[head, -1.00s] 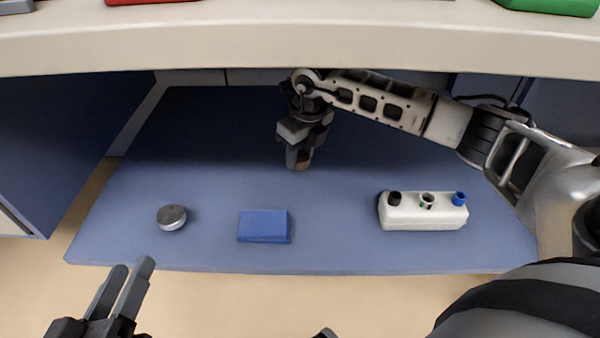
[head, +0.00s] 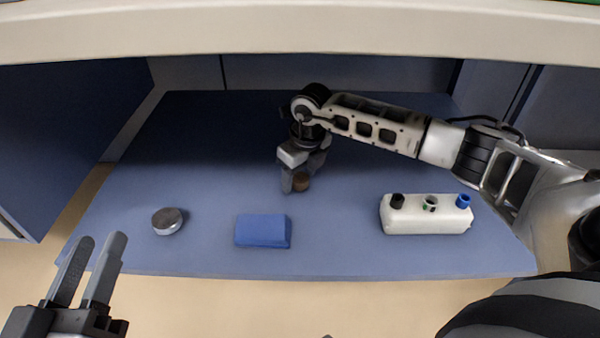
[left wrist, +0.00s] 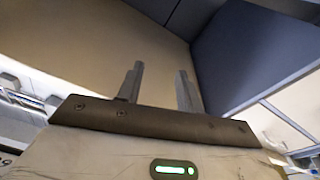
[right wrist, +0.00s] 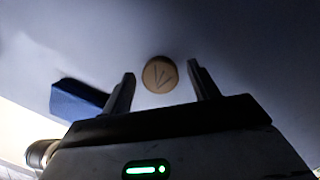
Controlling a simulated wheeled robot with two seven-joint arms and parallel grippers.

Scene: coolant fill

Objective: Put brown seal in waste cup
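The brown seal (head: 301,184) is a small round piece at my right gripper's fingertips in the head view. In the right wrist view its tan disc face (right wrist: 160,74), marked with dark lines, shows between the fingertips with a gap on both sides. My right gripper (right wrist: 162,85) is open over the blue table; it also shows in the head view (head: 303,170). I cannot tell whether the seal rests on the table. A round silver object (head: 167,221), possibly the waste cup, stands at the table's front left. My left gripper (head: 90,270) is open and empty at the lower left.
A blue block (head: 262,231) lies at the front middle of the table (head: 200,160). A white container (head: 425,216) with black, green-white and blue tops stands at the right. A pale shelf edge (head: 300,30) spans above. Free table lies between the silver object and my right gripper.

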